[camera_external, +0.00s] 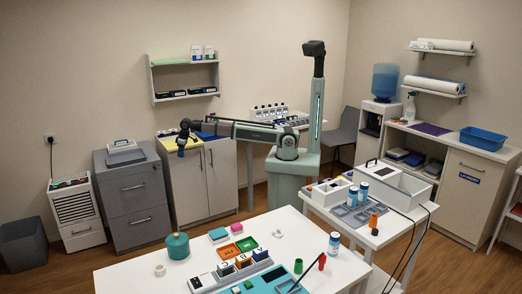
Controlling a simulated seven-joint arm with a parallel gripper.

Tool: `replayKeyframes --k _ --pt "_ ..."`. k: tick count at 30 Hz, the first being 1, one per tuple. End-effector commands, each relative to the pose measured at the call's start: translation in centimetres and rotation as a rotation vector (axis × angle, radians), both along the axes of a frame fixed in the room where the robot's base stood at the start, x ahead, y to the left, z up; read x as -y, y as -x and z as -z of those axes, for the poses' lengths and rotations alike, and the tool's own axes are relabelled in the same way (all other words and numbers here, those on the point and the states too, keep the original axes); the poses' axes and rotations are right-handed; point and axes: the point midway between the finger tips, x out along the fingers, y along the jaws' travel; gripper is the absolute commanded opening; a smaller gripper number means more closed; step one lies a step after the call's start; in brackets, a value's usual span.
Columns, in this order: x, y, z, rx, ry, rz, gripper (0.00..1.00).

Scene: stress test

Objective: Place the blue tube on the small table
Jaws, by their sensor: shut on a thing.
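My gripper (182,146) is at the end of my arm, which reaches left from my column over the grey and white cabinets. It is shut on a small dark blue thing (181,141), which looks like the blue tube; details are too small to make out. It hangs near the yellow-topped cabinet, and I cannot tell its height above that top. A smaller white table (405,226) stands at the right, away from my gripper. It carries a grey tray, white boxes, blue-and-white bottles and an orange cup.
A larger white table (125,281) in front holds a green jar (177,245), colored trays, a teal mat and a bottle (334,243). A grey drawer cabinet (133,198) stands left of my gripper. Dark cables hang at the smaller table's right side. Its front part has some free room.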

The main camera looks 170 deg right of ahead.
Motion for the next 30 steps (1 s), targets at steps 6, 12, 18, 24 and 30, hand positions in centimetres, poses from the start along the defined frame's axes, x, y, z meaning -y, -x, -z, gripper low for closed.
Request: replayKeyframes --k 6,12,18,24,30 --pt "-3.9 -6.8 0.2 0.003 -0.001 -0.109 0.01" --pt "-7.6 -12.3 0.4 0.004 -0.002 -0.205 0.01" --pt "-11.6 -17.4 0.6 0.006 -0.002 -0.301 0.01" --pt "-15.9 -22.1 0.7 0.007 -0.002 -0.395 0.01" --pt "-20.5 -26.3 0.8 0.006 -0.002 -0.490 0.01"
